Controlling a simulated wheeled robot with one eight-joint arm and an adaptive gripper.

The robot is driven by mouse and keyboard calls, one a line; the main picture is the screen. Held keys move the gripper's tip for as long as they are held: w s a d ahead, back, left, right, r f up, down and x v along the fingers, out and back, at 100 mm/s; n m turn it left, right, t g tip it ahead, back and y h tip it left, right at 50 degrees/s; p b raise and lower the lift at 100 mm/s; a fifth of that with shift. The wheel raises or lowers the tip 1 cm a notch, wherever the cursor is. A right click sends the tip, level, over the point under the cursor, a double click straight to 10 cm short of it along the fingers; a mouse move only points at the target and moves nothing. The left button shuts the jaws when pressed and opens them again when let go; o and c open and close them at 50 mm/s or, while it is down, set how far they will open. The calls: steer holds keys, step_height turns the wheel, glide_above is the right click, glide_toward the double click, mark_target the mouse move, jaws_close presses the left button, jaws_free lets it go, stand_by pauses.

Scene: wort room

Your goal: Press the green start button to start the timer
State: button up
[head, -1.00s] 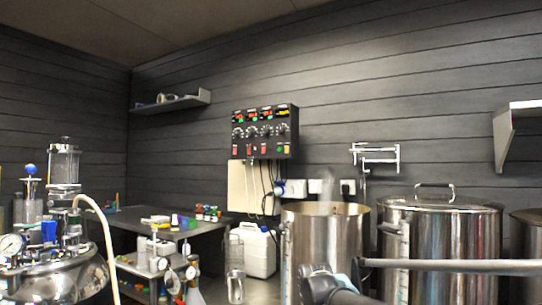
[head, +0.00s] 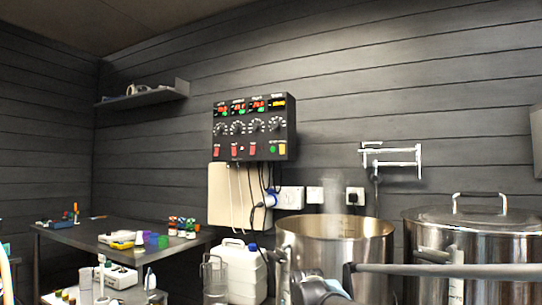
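A black control box (head: 254,127) hangs on the dark plank wall, near the middle of the head view. It has a row of lit red and yellow displays on top and several dials below. Nothing covers the green button. Parts of my arm show at the bottom edge, well below the box. My gripper's fingers are not visible.
An open steel pot (head: 336,240) stands below and right of the box, with steam above it. A lidded steel pot (head: 475,235) is at the right. A white jerrycan (head: 240,272) and a dark table (head: 75,235) are at the left. Cables hang below the box.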

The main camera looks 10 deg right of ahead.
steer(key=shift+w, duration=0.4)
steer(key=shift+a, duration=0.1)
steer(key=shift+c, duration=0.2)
